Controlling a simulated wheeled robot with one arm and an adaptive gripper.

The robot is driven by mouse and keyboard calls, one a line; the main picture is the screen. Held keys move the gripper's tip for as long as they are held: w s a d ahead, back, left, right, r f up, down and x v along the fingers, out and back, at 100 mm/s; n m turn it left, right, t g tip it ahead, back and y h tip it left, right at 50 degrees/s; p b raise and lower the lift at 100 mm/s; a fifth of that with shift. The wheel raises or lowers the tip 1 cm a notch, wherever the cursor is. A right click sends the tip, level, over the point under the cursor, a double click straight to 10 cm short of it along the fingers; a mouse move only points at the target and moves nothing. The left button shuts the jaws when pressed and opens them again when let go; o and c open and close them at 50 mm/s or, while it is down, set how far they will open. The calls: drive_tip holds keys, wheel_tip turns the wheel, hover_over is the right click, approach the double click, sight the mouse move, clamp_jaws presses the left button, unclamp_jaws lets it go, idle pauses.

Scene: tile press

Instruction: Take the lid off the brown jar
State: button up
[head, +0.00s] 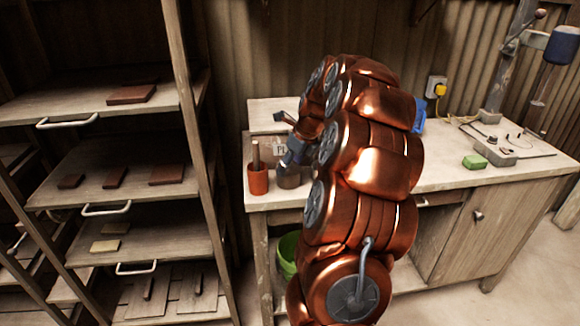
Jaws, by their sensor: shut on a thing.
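The brown jar (288,181) stands near the front left of the workbench, just right of an orange cup. My gripper (290,163) is right above the jar and covers its top. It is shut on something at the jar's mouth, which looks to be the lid. The lid itself is mostly hidden by the fingers, so I cannot tell whether it still touches the jar.
The orange cup (258,181) with a stick in it is close to the jar's left. A shelf rack (190,120) with tiles stands at left. A green block (474,161) and a press stand (492,110) are on the right of the bench (450,180). A green bucket (288,250) is below.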

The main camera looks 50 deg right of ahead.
drive_tip(key=shift+r, duration=1.65)
drive_tip(key=s+a+r+b, duration=0.1)
drive_tip(key=s+a+b, duration=0.1)
drive_tip(key=s+a, duration=0.7)
drive_tip(key=s, duration=0.4)
drive_tip(key=shift+r, duration=0.3)
drive_tip(key=shift+a, duration=0.15)
